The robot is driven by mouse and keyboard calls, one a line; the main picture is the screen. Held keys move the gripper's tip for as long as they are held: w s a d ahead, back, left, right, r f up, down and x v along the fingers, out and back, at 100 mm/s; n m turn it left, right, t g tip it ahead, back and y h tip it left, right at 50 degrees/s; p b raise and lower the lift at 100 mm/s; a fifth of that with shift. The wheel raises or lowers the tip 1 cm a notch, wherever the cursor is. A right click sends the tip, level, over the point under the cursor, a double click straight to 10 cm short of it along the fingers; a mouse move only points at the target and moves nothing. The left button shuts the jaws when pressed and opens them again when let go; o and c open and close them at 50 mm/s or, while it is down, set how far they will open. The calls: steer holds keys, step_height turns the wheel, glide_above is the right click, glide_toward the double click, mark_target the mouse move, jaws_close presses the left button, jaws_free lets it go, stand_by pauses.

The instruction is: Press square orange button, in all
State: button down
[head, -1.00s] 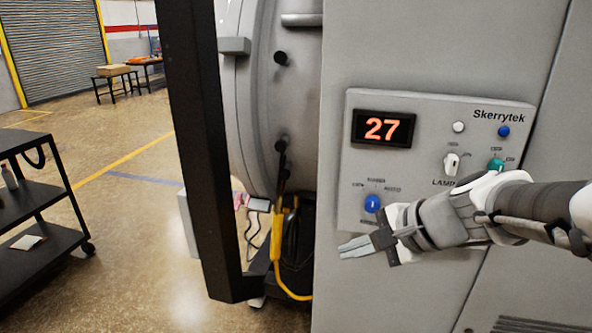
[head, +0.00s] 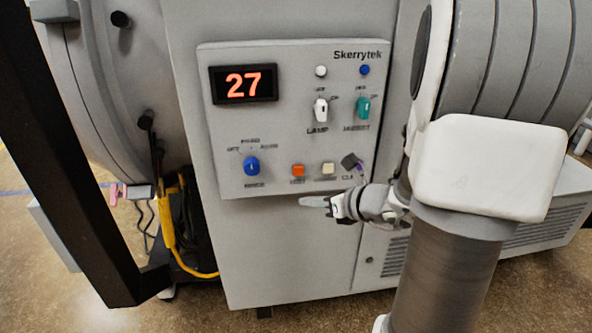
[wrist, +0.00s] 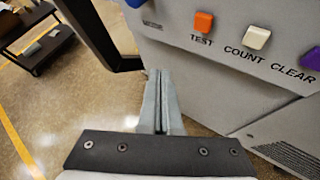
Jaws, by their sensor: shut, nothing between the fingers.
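The square orange button (head: 298,170) sits low on the grey control panel (head: 225,130), above a label reading TEST. In the wrist view the orange button (wrist: 204,22) is at the top, right of and above my fingertips. My gripper (head: 303,201) is shut and empty, pointing left just below the panel's bottom edge, under the orange button and apart from it.
Beside the orange button are a cream COUNT button (head: 328,168) and a purple CLEAR button (wrist: 312,58), partly hidden in the head view. A blue knob (head: 251,166) is to the left. A black post (head: 70,170) stands at left.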

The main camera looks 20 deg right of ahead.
steer(key=p, duration=0.1)
glide_toward(294, 175)
steer(key=shift+s+a+f+x, duration=0.1)
steer(key=shift+a+x, duration=0.05)
steer(key=shift+x, duration=0.7)
steer(key=shift+s+a+f+x, duration=0.1)
steer(key=shift+a+x, duration=0.05)
steer(key=shift+x, duration=0.7)
steer(key=shift+s+a+f+x, duration=0.1)
steer(key=shift+a+x, duration=0.05)
steer(key=shift+x, duration=0.75)
steer(key=shift+w, duration=0.15)
steer(key=shift+w+d, duration=0.15)
steer(key=shift+w, duration=0.1)
steer(key=shift+w+d, duration=0.1)
steer(key=shift+w, duration=0.35)
stand_by(0.6)
steer(key=shift+s, duration=0.1)
steer(key=shift+s+a, duration=0.2)
steer(key=shift+s, duration=0.55)
